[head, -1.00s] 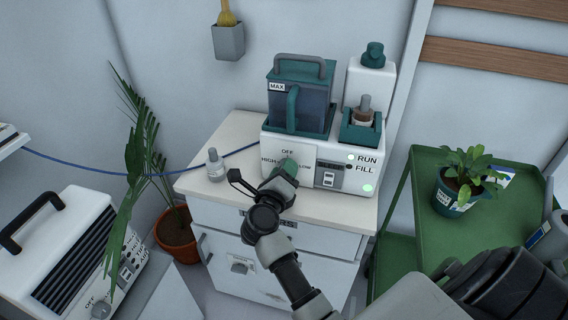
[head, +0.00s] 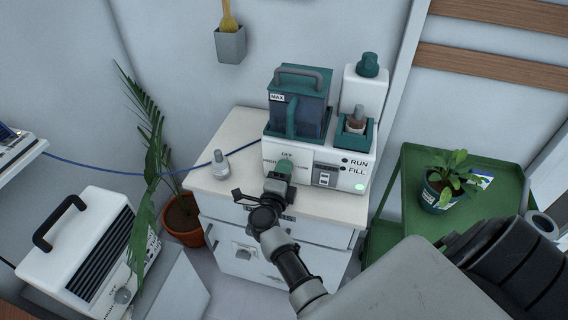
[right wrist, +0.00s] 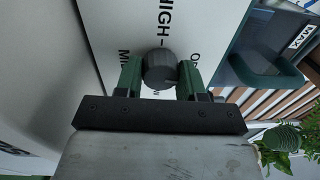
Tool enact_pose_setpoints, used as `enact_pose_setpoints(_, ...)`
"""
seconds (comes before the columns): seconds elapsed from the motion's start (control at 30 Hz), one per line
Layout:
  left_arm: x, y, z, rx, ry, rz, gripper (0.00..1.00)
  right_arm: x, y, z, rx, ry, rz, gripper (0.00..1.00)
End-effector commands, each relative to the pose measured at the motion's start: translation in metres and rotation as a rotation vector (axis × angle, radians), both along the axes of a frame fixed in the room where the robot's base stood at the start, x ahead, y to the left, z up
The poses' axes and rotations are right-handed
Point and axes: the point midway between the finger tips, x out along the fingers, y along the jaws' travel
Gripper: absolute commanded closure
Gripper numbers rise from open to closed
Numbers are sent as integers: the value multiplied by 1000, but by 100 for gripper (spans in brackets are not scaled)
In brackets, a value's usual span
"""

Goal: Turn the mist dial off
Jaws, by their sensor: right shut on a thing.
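The mist dial (right wrist: 160,68) is a dark round knob on the machine's white front panel, seen in the right wrist view. The panel shows the word HIGH and other lettering partly covered. My right gripper (right wrist: 160,73) has its two green fingers on either side of the dial and is shut on it. In the head view the white and teal machine (head: 285,154) stands on the cabinet, and my right gripper (head: 284,168) is at its front left, hiding the dial. The OFF label is above the gripper. My left gripper is out of view.
A small grey bottle (head: 220,166) stands on the cabinet top (head: 230,140) left of the machine. A white heater-like box (head: 85,250) and a potted palm (head: 182,220) are at the left. A green cart (head: 420,170) holding a potted plant (head: 445,185) is at the right.

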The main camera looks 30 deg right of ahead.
Motion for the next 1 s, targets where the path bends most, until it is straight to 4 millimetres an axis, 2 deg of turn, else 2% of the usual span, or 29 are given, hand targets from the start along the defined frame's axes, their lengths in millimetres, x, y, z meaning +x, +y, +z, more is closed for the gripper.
enact_pose_setpoints(0.03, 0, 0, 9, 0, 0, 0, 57, 1, 1, 5, -21, 25, 2, 85)
enact_pose_setpoints(0.3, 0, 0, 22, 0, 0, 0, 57, 1, 1, 2, -108, 126, 4, 85)
enact_pose_setpoints(0.97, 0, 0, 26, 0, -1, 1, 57, 1, 0, 0, -146, 169, 2, 85)
enact_pose_setpoints(1.0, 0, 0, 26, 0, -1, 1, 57, 1, 0, 0, -146, 169, 2, 56)
